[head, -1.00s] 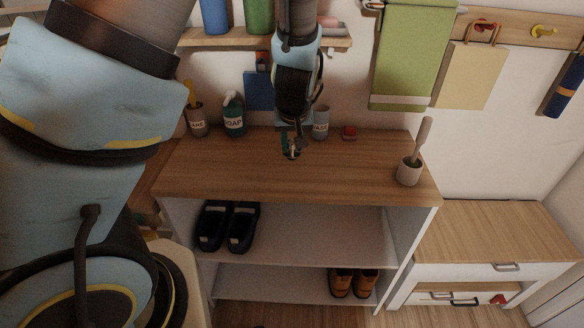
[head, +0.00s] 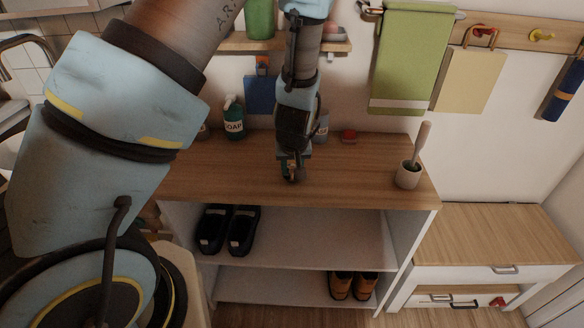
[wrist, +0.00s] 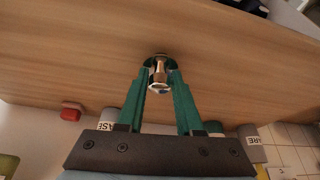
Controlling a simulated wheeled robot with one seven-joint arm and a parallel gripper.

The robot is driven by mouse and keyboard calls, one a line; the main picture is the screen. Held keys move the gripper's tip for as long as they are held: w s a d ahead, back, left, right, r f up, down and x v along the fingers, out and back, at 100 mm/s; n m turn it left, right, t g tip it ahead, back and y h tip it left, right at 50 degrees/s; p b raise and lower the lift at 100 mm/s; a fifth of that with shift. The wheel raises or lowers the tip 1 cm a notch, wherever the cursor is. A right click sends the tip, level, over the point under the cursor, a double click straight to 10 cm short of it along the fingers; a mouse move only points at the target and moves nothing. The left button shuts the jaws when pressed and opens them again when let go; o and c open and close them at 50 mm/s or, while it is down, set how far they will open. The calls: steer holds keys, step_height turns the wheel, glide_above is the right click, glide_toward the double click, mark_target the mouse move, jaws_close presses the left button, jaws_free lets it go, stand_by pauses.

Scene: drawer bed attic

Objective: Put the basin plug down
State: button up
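The basin plug (wrist: 159,74) is a small shiny metal piece between the two green fingertips of my gripper (wrist: 160,82) in the wrist view. The fingers touch it on both sides, so my gripper is shut on it. In the head view my gripper (head: 293,174) points down at the wooden top of the shoe cabinet (head: 357,178), near its middle. The plug is low over that top; I cannot tell whether it touches the wood. In the head view the plug is small and mostly hidden by the fingers.
A soap bottle (head: 234,118), a grey cup (head: 322,127) and a red item (head: 349,136) stand along the back of the cabinet top. A brush in a holder (head: 409,173) stands at its right end. The wood around my gripper is clear. Shoes (head: 229,229) sit on the shelf below.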

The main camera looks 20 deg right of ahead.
steer(key=o, duration=0.4)
steer(key=shift+r, duration=0.15)
steer(key=v, duration=1.2)
steer(key=a+r+g, duration=0.1)
steer(key=a+r, duration=0.1)
steer(key=a, duration=0.7)
steer(key=a+r+n+g, duration=0.1)
steer(key=a+r, duration=0.1)
steer(key=a, duration=0.8)
steer(key=w+a+r+n+y, duration=0.1)
steer(key=a+r, duration=0.1)
steer(key=a, duration=0.7)
steer(key=shift+a+g, duration=0.35)
steer(key=shift+g, duration=0.05)
